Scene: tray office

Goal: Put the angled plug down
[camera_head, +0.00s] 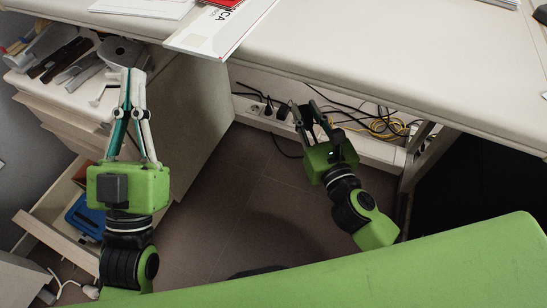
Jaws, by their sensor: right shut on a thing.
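My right gripper (311,109) reaches under the desk, beside the white power strip (250,107). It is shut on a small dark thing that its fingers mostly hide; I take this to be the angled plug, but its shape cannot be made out. Other dark plugs (269,107) sit at the strip just left of the gripper. My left gripper (133,76) points up in front of the drawer cabinet, away from the strip. Its fingertips lie close together, and I see nothing clearly between them.
The white desk (390,60) overhangs the strip. Black cables and a coiled yellow cable (387,126) lie in the trough right of my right gripper. The drawer cabinet (195,110) stands left, with an open drawer (45,235) below. The floor (245,185) between is clear.

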